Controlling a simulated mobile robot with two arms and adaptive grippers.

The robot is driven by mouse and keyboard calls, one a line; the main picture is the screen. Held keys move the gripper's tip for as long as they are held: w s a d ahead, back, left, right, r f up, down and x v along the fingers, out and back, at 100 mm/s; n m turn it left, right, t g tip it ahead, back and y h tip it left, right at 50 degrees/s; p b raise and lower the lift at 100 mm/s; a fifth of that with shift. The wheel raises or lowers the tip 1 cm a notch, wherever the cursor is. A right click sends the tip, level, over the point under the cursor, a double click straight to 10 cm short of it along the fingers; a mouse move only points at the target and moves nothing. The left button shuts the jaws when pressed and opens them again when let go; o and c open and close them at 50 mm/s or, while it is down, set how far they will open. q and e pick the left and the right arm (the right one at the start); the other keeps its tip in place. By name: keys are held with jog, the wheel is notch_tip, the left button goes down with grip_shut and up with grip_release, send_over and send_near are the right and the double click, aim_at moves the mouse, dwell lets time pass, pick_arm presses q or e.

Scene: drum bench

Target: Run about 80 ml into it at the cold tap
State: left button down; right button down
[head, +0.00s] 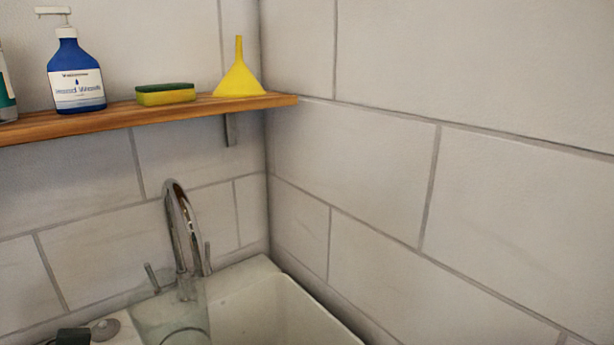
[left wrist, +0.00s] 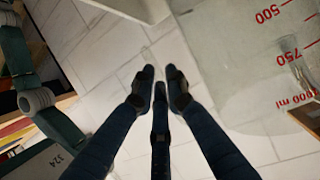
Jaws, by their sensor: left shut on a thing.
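A clear measuring jug (head: 165,318) shows at the bottom of the head view, in front of the chrome tap (head: 172,190). In the left wrist view the jug (left wrist: 235,70) fills the upper right, with red marks up to 1000 ml. My left gripper (left wrist: 160,85) is shut on the jug, beside its wall; the gripped part is hard to make out. The tap's arched spout comes down behind or over the jug; I cannot tell which. It has a left lever (head: 152,278) and a right lever (head: 207,259). No stream or water level is visible. My right gripper is not in view.
The white sink (head: 295,318) lies right of the jug, against the tiled corner. A wooden shelf (head: 200,106) above the tap carries a blue soap bottle (head: 75,75), a sponge (head: 165,95) and a yellow funnel (head: 239,77).

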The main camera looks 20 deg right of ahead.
pick_arm(q)
jog(key=shift+a+r, duration=0.15)
jog(key=shift+a, duration=0.25)
jog(key=s+a+f+n+t+y, duration=0.1)
jog(key=a+f+n+t, duration=0.1)
jog(key=a, duration=0.5)
jog(key=s+a+f+n+t+y, duration=0.1)
jog(key=a+f+n+t, duration=0.1)
jog(key=a, duration=0.6)
notch_tip(320, 180, down, 3)
jog(key=shift+r+n+t, duration=0.15)
jog(key=shift+n+t, duration=0.25)
jog(key=shift+t, duration=0.2)
